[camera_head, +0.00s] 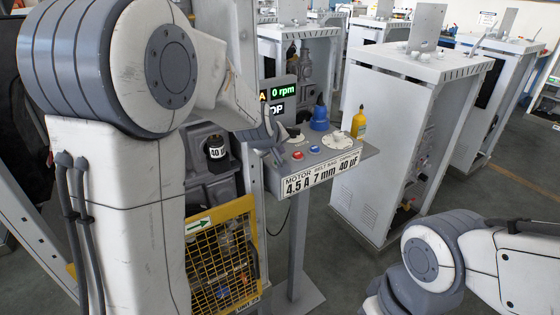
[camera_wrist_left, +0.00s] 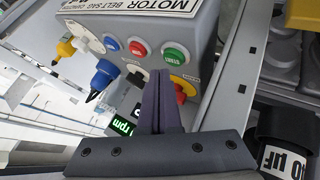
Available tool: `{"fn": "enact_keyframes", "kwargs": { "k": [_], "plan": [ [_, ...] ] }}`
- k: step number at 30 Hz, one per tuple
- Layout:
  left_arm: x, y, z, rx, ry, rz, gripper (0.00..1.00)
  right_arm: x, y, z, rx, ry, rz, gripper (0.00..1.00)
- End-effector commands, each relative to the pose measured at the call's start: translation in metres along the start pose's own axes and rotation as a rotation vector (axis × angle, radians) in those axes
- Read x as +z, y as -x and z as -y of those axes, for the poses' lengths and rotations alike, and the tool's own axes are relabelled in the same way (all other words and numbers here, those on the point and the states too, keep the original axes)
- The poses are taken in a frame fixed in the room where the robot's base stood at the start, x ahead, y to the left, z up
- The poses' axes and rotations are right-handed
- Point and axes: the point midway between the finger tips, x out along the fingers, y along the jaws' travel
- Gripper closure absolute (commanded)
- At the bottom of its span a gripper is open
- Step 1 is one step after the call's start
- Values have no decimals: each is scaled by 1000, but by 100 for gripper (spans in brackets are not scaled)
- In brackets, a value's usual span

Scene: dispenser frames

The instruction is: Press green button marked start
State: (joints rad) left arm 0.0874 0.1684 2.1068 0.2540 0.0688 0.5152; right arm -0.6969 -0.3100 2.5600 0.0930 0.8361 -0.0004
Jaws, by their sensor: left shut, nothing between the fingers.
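The green START button (camera_wrist_left: 176,56) is at the end of a row of round buttons on the grey control box (camera_head: 322,168). In the wrist view the red button (camera_wrist_left: 138,47) and blue button (camera_wrist_left: 112,43) are beside it. In the head view the red button (camera_head: 297,155) and blue button (camera_head: 314,149) show, but I cannot make out the green one; my left gripper is in that area. My left gripper (camera_wrist_left: 161,74) is shut and empty. In the wrist view its tips appear just below the green button; I cannot tell if they touch. My right gripper is not in view.
A yellow bottle (camera_head: 358,124) and a blue-capped object (camera_head: 319,118) stand on the control box. A red knob on yellow (camera_wrist_left: 183,88) is close beside the left fingers. A display (camera_head: 283,92) is behind the box. A yellow mesh guard (camera_head: 222,259) stands below left.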

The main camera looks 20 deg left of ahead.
Motion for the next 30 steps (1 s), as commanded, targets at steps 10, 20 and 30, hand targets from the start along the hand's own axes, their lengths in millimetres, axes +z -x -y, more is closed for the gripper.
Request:
{"fn": "enact_keyframes", "kwargs": {
  "k": [10, 20, 30],
  "plan": [
    [2, -2, 2, 0, 0, 0, 100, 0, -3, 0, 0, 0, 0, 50],
    [4, -6, 4, 0, 0, 0, 100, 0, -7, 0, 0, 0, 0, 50],
    [5, -8, 5, 0, 0, 0, 100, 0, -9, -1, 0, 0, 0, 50]
  ]
}}
